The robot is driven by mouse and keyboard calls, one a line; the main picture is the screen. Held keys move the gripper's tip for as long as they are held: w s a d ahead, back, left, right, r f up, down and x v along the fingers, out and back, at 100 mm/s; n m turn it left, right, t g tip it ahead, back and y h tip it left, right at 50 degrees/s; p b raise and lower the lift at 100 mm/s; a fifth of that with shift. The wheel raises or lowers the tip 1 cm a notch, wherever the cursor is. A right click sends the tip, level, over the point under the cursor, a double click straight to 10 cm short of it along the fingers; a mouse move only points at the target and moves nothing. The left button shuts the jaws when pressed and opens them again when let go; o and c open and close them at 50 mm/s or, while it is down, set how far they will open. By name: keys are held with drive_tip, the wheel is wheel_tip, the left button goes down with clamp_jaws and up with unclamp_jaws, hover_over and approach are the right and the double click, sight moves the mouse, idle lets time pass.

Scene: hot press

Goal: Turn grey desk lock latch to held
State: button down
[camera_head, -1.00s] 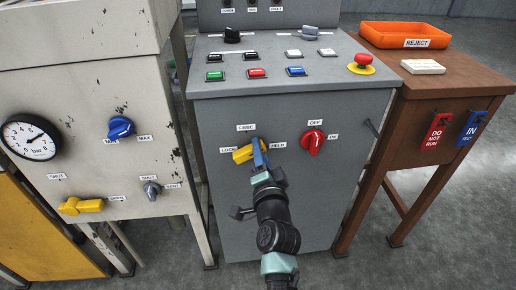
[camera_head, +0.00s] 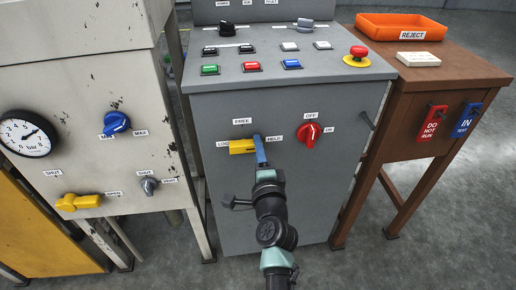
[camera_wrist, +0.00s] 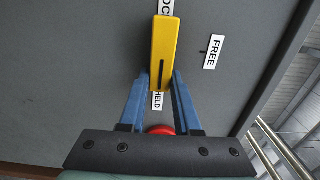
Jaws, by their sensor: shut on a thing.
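The yellow lock latch (camera_head: 242,146) is on the front of the grey desk (camera_head: 235,190). It lies about level, between the LOCK label (camera_head: 222,143) and the HELD label (camera_head: 274,138). The FREE label (camera_head: 242,121) is above it. My gripper (camera_head: 260,143) is shut on the latch's right end. In the wrist view, the blue fingers of my gripper (camera_wrist: 160,78) stand on both sides of the latch (camera_wrist: 165,45). The black line on the latch points towards the HELD label (camera_wrist: 157,100), which is partly hidden.
A red OFF/ON knob (camera_head: 309,134) is close to the right of the latch. Buttons and an emergency stop (camera_head: 357,57) are on the desk top. A pale panel (camera_head: 85,170) with knobs stands left, a brown table (camera_head: 435,80) right.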

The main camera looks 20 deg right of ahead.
drive_tip(key=shift+f, duration=0.1)
drive_tip(key=c, duration=0.6)
unclamp_jaws()
drive_tip(key=p+v, duration=0.2)
drive_tip(key=v, duration=1.1)
drive_tip(key=shift+p, duration=0.35)
